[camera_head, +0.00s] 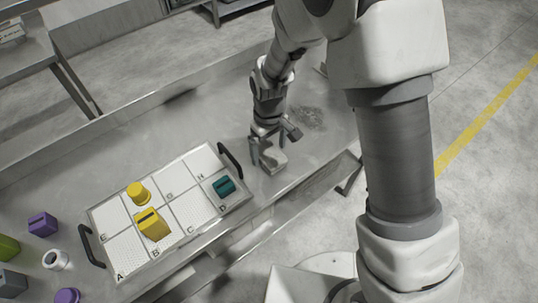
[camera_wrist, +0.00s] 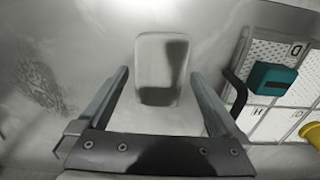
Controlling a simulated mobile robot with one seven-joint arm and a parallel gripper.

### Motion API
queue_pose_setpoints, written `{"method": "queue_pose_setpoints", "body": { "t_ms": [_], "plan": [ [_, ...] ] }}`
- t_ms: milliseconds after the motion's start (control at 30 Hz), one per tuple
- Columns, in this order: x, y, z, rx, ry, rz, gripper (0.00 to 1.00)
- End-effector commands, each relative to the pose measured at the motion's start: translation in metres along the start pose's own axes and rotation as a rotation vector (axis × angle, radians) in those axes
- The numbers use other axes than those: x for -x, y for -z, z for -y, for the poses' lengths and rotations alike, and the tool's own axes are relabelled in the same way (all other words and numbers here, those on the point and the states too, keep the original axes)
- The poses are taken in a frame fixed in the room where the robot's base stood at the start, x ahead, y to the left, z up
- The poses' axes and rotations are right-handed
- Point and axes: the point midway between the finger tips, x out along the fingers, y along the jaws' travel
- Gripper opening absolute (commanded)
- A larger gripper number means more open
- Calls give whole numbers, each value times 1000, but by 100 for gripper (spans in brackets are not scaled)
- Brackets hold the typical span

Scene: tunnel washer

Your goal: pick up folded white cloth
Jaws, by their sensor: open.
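The folded white cloth (camera_head: 272,158) is a small pale block lying on the metal table, just right of the tray, with my gripper (camera_head: 268,143) right over it. In the wrist view the cloth (camera_wrist: 160,68) is a rounded pale rectangle, upright in the picture, with a dark shadow across part of it. My gripper (camera_wrist: 158,95) is open there, one finger to each side, and the cloth lies between and beyond the fingertips. I cannot tell whether the fingers touch it. Nothing is held.
A white lettered tray (camera_head: 208,218) with black handles holds a teal block (camera_head: 223,186), a yellow block (camera_head: 151,224) and a yellow round piece (camera_head: 138,193). Purple (camera_head: 43,224), green, grey and white items stand left of it. The table behind the gripper is clear, with a dark stain.

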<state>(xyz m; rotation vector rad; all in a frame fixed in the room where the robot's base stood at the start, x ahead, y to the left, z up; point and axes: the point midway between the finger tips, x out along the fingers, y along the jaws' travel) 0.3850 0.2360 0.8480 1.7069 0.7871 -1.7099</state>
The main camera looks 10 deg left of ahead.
Motion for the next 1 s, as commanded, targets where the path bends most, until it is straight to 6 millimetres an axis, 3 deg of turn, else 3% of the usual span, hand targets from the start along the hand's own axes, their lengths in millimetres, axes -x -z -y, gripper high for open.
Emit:
{"method": "queue_pose_setpoints", "body": {
  "t_ms": [333, 733, 1000],
  "plan": [
    [-8, 0, 0, 1, -1, -2, 98],
    [-8, 0, 0, 1, -1, -2, 26],
    [-6, 1, 0, 1, -1, -2, 26]
  ]
}}
